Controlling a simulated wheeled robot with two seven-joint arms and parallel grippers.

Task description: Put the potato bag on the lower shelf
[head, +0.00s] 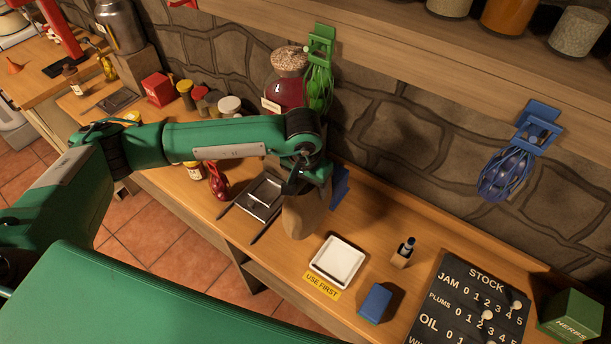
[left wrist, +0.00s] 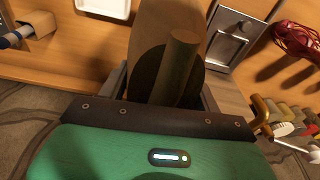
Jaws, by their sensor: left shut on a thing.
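A brown, rounded sack that looks like the potato bag (head: 305,215) hangs upright below my left gripper (head: 310,180), above or at the wooden counter. The gripper is shut on its top. In the left wrist view the bag's brown neck (left wrist: 180,65) stands between the fingers (left wrist: 165,90). I cannot tell if its base touches the counter. A wooden shelf (head: 400,45) with jars runs along the wall at the top. No lower shelf shows clearly; the space under the counter is mostly hidden. My right gripper is out of view.
A stock board (head: 468,305) lies at right.

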